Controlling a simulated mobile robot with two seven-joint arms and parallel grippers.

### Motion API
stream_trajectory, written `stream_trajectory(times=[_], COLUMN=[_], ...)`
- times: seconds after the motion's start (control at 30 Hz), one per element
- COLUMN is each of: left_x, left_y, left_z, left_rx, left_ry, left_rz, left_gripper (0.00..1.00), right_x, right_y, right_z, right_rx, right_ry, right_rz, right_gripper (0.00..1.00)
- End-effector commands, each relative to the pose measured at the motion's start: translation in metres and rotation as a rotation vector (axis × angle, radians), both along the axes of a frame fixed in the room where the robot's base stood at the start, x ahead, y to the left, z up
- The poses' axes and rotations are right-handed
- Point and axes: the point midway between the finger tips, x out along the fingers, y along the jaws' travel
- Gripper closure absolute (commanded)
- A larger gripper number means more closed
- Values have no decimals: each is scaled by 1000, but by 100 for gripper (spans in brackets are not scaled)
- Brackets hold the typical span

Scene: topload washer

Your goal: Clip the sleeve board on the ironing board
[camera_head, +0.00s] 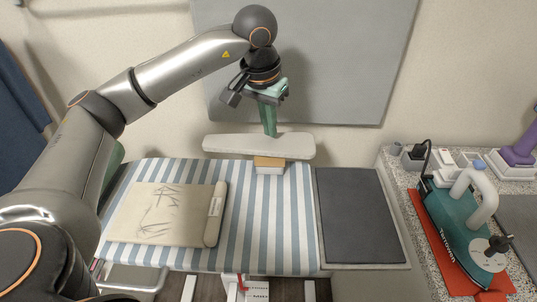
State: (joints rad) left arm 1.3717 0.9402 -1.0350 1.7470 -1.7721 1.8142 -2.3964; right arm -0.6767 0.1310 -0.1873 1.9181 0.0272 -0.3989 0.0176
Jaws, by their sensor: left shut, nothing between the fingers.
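The blue-and-white striped ironing board (285,235) lies in front of me. The sleeve board (235,145), a narrow pale grey board, is level at its far edge. Under its middle is a block (268,167) with a tan top part and a pale lower part. The block is at the ironing board's far edge; I cannot tell whether it is clipped on. My left gripper (269,132) points down with its green fingers shut and empty. Its tips are at the sleeve board's far side, and contact is unclear. My right gripper is not in view.
A folded beige cloth (155,215) with dark lines lies on the ironing board's left. A dark grey pad (355,215) is at its right end. A teal iron (465,235) stands on a red mat (435,250) on the speckled counter. A grey panel (335,60) hangs behind my arm.

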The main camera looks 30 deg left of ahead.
Motion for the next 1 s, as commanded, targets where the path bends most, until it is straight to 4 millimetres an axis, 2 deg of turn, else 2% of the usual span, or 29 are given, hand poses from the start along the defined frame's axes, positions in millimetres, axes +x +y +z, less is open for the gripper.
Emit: stream_trajectory(times=[0.47,1.0], left_x=[0,0], left_y=[0,0], left_z=[-1,-11], left_rx=[0,0], left_ry=[0,0], left_rz=[0,0], left_gripper=[100,100], right_x=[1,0], right_y=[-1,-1], right_z=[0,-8], right_rx=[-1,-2], right_ry=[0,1], right_rz=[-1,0], right_gripper=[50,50])
